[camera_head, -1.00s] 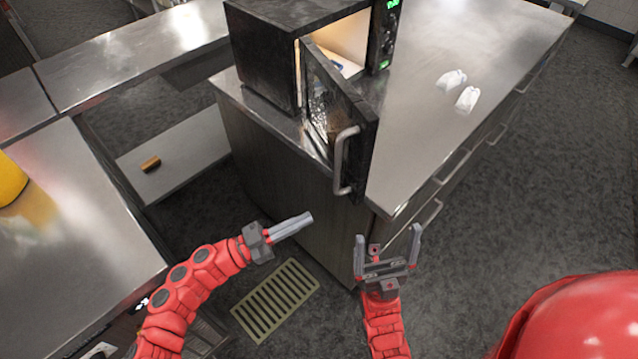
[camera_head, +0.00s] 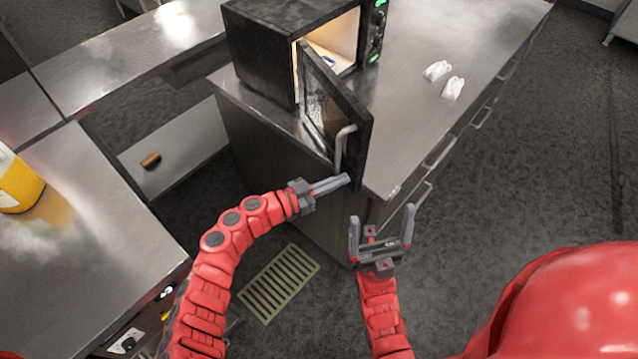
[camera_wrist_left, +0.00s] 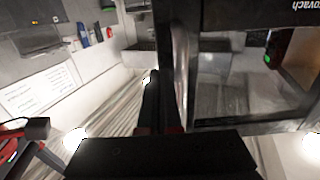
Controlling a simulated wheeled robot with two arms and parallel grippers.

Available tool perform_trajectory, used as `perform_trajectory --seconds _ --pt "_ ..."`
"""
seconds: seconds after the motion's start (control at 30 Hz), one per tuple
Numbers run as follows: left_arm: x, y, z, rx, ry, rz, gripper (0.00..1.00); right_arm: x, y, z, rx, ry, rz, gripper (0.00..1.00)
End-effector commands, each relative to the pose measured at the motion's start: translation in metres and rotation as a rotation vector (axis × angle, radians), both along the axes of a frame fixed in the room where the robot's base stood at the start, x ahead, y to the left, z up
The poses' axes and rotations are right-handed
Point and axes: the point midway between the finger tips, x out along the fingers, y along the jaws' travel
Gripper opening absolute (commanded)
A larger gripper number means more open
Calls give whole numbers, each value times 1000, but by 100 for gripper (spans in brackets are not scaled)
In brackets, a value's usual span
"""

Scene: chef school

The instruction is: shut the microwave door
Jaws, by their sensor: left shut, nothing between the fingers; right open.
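The black microwave (camera_head: 272,45) stands on the steel counter, with its interior lit. Its door (camera_head: 330,95) is swung wide open toward me and carries a curved metal handle (camera_head: 341,147). My left gripper (camera_head: 347,180) is shut and empty, its fingertips close to the lower end of the handle in the head view; I cannot tell whether they touch. In the left wrist view the door frame (camera_wrist_left: 245,125) fills the right side, and the handle (camera_wrist_left: 181,60) runs up beside the dark fingers (camera_wrist_left: 158,105). My right gripper (camera_head: 382,222) is open and empty, lower and to the right.
Two small white objects (camera_head: 445,78) lie on the counter (camera_head: 430,120) right of the microwave. A yellow container (camera_head: 18,182) stands on the left counter (camera_head: 90,225). A floor grate (camera_head: 278,283) lies below. Drawer handles (camera_head: 440,150) line the counter's right side.

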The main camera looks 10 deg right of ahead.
Motion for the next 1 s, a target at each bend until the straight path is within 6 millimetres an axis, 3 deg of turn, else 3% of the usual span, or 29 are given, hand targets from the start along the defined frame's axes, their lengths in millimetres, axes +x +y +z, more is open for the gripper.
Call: perform_trajectory --seconds 0.2,0.73,1.0 --pt "5 -18 0 0 -1 0 0 0 0 7 0 0 0 100" --pt "6 -25 0 -2 -1 12 0 0 0 9 0 0 0 100" --pt "17 -65 3 -8 -1 123 0 0 0 18 0 0 0 100"
